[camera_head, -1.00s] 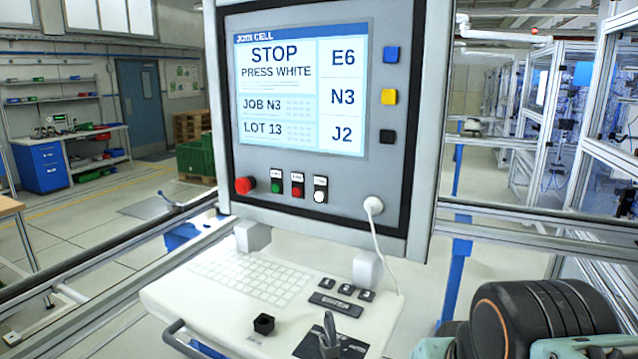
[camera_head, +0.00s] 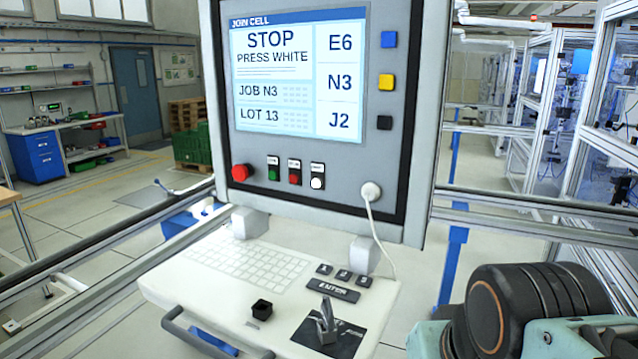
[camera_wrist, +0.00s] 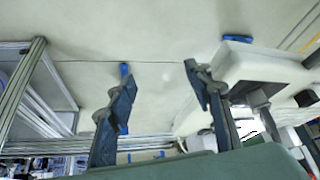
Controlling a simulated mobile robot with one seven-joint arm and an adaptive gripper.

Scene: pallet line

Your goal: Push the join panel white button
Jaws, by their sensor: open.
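The join panel (camera_head: 300,160) stands upright in the head view, its screen (camera_head: 298,80) reading "STOP PRESS WHITE". The white button (camera_head: 317,183) sits below the screen, at the right end of a row with a green button (camera_head: 274,174) and a red button (camera_head: 295,179). A larger red knob (camera_head: 240,172) is at the left. My gripper (camera_wrist: 155,85) shows in the wrist view with its two dark fingers apart and nothing between them. The wrist view looks over the floor, and the white button cannot be made out there. In the head view only part of my arm shows, at the lower right.
A white keyboard shelf (camera_head: 190,283) juts out below the panel, with a small black cup (camera_head: 262,310) and a lever (camera_head: 327,322) on it. A white plug (camera_head: 371,191) with a cable sits right of the buttons. Metal rails run behind.

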